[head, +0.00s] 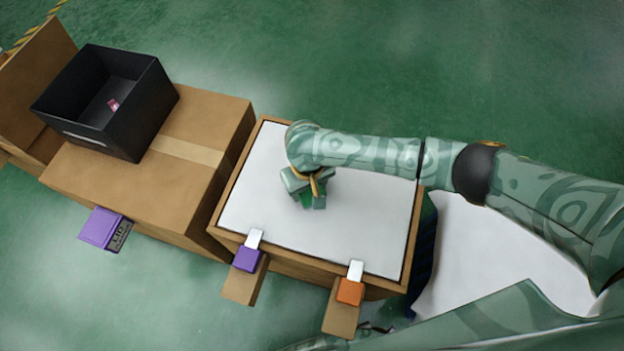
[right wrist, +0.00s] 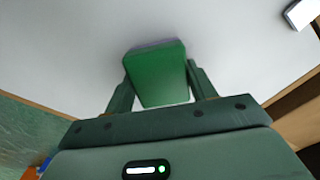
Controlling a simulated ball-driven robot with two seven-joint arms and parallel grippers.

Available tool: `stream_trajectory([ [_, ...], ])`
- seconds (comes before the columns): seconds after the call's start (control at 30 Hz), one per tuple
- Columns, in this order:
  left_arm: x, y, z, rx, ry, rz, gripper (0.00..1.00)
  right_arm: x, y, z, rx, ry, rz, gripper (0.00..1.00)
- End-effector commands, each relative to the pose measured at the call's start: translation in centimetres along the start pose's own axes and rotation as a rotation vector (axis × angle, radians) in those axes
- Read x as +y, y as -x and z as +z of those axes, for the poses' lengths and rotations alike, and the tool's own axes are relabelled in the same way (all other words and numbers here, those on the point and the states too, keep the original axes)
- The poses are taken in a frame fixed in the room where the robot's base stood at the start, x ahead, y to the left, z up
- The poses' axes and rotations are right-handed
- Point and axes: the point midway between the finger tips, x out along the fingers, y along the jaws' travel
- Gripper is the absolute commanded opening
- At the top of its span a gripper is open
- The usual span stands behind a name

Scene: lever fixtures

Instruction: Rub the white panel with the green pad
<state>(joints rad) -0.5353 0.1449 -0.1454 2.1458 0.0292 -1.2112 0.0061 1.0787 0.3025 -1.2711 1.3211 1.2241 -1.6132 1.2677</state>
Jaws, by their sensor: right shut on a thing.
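The white panel (head: 262,198) is a flat sheet with a dark edge inside a brown wooden frame. It also fills most of the right wrist view (right wrist: 60,60). My right gripper (head: 310,196) is over the middle of the panel, shut on the green pad (head: 307,199). In the right wrist view the pad (right wrist: 160,78) is a green block between the two fingers, with its far end at the panel. I cannot tell whether it touches the surface. My left gripper is not in view.
A purple lever (head: 247,257) and an orange lever (head: 350,289) sit on the frame's front edge. A cardboard box (head: 205,115) stands left of the panel, with an open black bin (head: 150,100) on top. A purple block (head: 101,228) is by the box's front.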

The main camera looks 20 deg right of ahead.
Motion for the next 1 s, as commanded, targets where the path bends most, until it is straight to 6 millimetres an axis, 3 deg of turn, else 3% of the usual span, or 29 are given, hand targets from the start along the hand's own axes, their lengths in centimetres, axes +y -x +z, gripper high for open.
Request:
stream_trajectory([
  [0.17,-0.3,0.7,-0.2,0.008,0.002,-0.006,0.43,0.1,-0.2,-0.1,0.000,-0.002,0.000,0.31],
  [0.6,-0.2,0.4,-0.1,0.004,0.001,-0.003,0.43,2.8,-0.7,-2.6,-0.003,-0.001,0.001,0.31],
  [1.0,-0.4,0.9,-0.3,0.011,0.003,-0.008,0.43,3.1,-0.1,-2.7,-0.003,-0.002,0.006,0.31],
])
